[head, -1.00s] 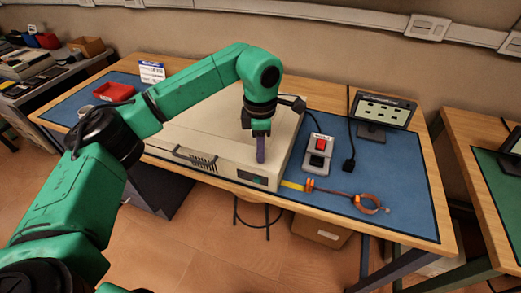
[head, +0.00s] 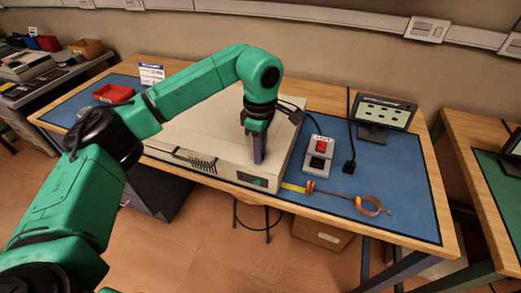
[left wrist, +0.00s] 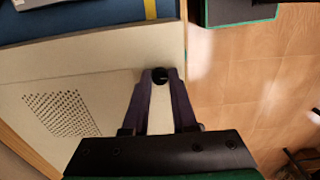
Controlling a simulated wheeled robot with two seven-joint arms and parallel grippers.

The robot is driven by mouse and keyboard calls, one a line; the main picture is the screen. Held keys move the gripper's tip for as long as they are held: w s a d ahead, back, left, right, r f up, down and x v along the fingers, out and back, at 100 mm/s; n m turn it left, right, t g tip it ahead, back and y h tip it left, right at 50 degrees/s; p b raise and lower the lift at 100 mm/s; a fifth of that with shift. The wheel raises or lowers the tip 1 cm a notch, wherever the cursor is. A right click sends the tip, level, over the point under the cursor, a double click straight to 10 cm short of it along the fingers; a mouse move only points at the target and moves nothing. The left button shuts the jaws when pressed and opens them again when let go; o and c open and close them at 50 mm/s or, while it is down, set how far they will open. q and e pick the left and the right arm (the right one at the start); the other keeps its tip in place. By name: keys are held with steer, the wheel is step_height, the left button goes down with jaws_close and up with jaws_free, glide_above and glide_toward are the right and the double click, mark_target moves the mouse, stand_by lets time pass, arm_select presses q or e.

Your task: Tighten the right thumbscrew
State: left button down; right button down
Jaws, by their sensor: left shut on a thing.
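The pale equipment case (head: 190,125) lies on the blue bench mat, with a vented front face. My left gripper (head: 258,158) points down at the front right part of its top. In the left wrist view its two dark fingers (left wrist: 160,76) are shut on a small black round knob, the right thumbscrew (left wrist: 160,77), near the edge of the case (left wrist: 100,60). The fingers hide the thumbscrew in the head view. I cannot tell how deep the screw sits. My right gripper is not in view.
Right of the case are a grey box with a red switch (head: 320,150), an orange ring-ended strap (head: 368,205), a black plug (head: 349,166) and a small display (head: 382,112). A red tray (head: 114,93) stands at the back left.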

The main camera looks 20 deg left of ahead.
arm_select(q)
steer(key=c, duration=0.7)
jaws_free()
step_height(320, 180, up, 8)
steer(key=shift+w+r+b, duration=0.1)
steer(key=shift+r+b, duration=0.05)
steer(key=shift+b, duration=0.15)
step_height(320, 180, up, 6)
steer(key=shift+r+p, duration=0.15)
steer(key=shift+p, duration=0.5)
